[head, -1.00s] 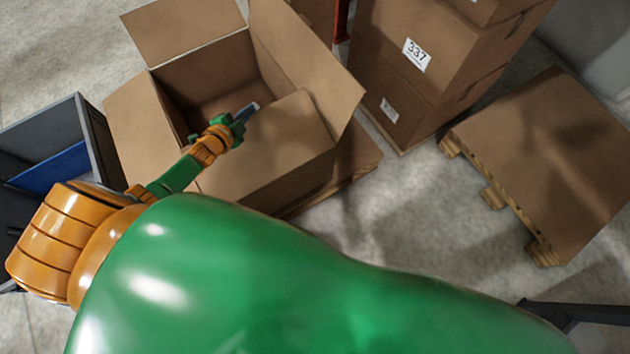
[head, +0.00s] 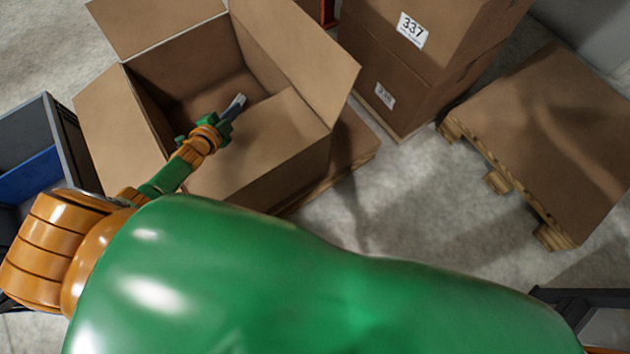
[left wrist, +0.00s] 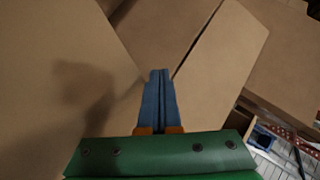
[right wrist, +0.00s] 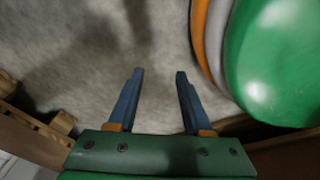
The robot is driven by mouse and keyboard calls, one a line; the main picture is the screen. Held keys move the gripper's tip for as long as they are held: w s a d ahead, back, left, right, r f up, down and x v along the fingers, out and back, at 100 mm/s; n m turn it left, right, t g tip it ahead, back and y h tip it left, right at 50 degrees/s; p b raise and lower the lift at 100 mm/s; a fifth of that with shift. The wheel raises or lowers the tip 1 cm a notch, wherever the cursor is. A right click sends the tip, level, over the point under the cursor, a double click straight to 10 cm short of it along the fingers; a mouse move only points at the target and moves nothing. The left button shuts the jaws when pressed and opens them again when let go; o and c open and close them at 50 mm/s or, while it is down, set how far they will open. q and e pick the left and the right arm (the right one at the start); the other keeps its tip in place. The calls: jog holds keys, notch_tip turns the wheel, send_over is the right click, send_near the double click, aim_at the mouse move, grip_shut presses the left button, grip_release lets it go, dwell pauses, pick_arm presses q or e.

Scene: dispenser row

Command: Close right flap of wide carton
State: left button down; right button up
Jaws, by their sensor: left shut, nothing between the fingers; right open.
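The wide brown carton (head: 250,185) stands on a pallet in the head view, its top partly open. Its right flap (head: 300,62) stands up and leans outward. The far flap (head: 155,25) and the left flap (head: 112,118) spread outward. The near flap (head: 270,135) lies folded in over the near part of the opening. My left gripper (head: 238,101) is shut and empty above the carton, by the near flap's inner edge. In the left wrist view its blue fingers (left wrist: 158,75) are together before cardboard panels. My right gripper (right wrist: 158,75) is open and empty over the floor.
Stacked cartons with a 337 label (head: 411,30) stand behind, to the right. A low pallet with a brown top (head: 550,130) lies at the right. A grey bin (head: 60,125) with a blue panel is at the left. Bare floor (head: 390,200) lies between carton and right pallet.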

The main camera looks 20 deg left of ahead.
pick_arm(q)
jog(key=shift+r, duration=0.1)
pick_arm(e)
jog(key=shift+a+r, duration=0.1)
pick_arm(q)
jog(key=s+a+r+p, duration=0.4)
jog(key=s+r+p, duration=0.1)
jog(key=r+p, duration=0.4)
jog(key=shift+s+r, duration=0.35)
jog(key=shift+r, duration=0.55)
pick_arm(e)
jog(key=s+a+r+g, duration=0.1)
jog(key=s+a+r, duration=0.3)
jog(key=r, duration=0.4)
jog(key=shift+s+y, duration=0.2)
jog(key=shift+y, duration=0.2)
